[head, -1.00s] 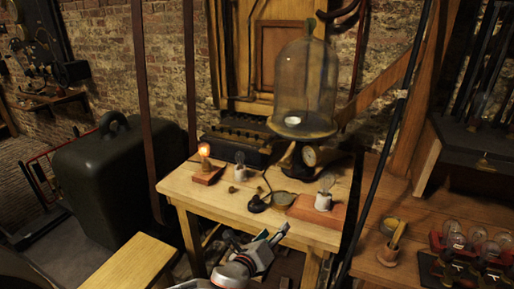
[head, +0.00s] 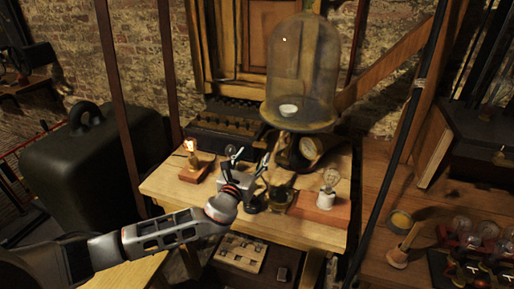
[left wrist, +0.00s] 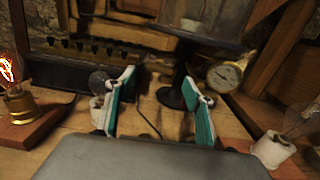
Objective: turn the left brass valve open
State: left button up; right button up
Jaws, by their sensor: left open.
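I cannot make out a left brass valve for certain in any view. My left gripper (head: 248,163) is open and empty over the workbench (head: 170,187), in front of the glass bell jar (head: 302,70) and its dark stand. In the left wrist view its two teal-padded fingers (left wrist: 158,80) stand apart, with bare bench top and a cable between them. The bell jar's stand (left wrist: 175,95) and a round brass-rimmed gauge (left wrist: 225,76) lie beyond the right finger. The gripper and wrist hide part of the bench middle. My right gripper is not in view.
A lit bulb (head: 190,146) on a wooden block (head: 197,173) stands left. In the wrist view, another white socket (left wrist: 97,112) is by the left finger. A dark post (head: 400,150) rises right.

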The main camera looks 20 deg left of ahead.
aim_at(259, 147)
pick_arm(q)
jog(key=shift+w, duration=2.55)
jog(key=c, duration=1.1)
